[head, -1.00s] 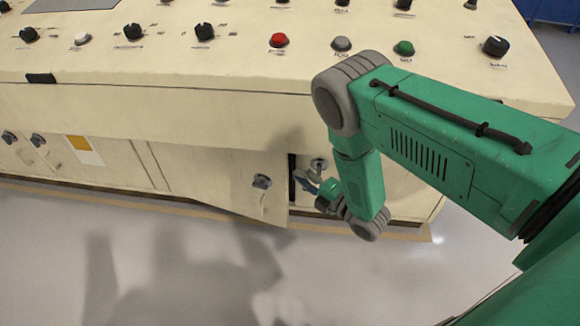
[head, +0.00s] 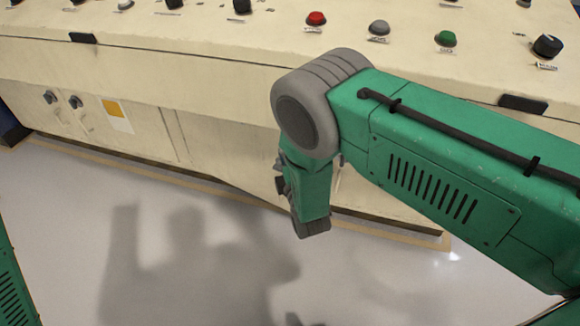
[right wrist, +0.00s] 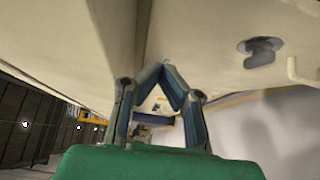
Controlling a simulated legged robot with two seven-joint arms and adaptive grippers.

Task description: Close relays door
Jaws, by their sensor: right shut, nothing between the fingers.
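The relays door (head: 235,155) is a cream panel low on the console front in the head view. Its lower edge juts out over the floor strip, so it stands somewhat ajar. My arm hides its right edge, so the width of the gap cannot be told. In the right wrist view, a cream panel with a grey knob (right wrist: 262,50) is at upper right. My right gripper (right wrist: 165,68) is shut and empty, its tips close to the cream surfaces; contact cannot be told. In the head view my arm mostly hides it. My left gripper is out of view.
The cream console (head: 200,65) has knobs and a red button (head: 316,18) on top. Other closed cabinet doors with knobs (head: 75,102) and a yellow label (head: 112,107) are at left. The grey floor (head: 70,230) in front is clear.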

